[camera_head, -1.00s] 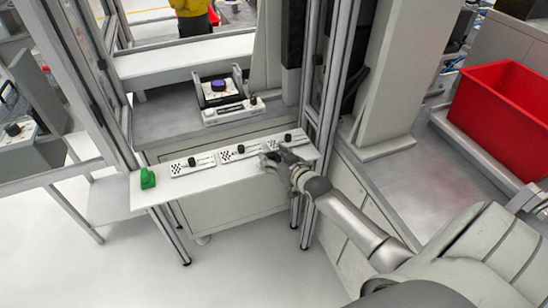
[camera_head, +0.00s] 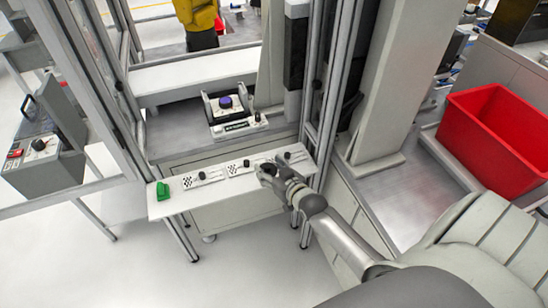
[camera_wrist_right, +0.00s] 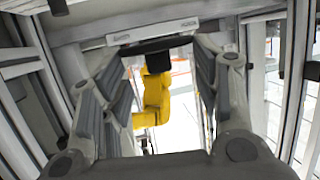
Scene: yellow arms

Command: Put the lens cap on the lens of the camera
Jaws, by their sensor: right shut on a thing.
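My right gripper (camera_head: 266,170) is at the front edge of the white shelf, near the middle checkered plate. In the right wrist view its fingers (camera_wrist_right: 155,45) are apart with a dark, flat piece (camera_wrist_right: 155,46) between the tips; it looks like the lens cap, seen edge-on. In the head view the piece is too small to tell from the dark fingertips. A device with a round purple-blue lens face (camera_head: 226,102), probably the camera, sits in a white and black holder (camera_head: 238,126) on the grey bench behind the shelf. My left gripper is not in view.
The white shelf (camera_head: 165,208) carries a green block (camera_head: 163,191) and checkered plates with dark knobs (camera_head: 203,176). Metal frame posts (camera_head: 322,110) stand right of the bench. A red bin (camera_head: 497,125) is at the far right.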

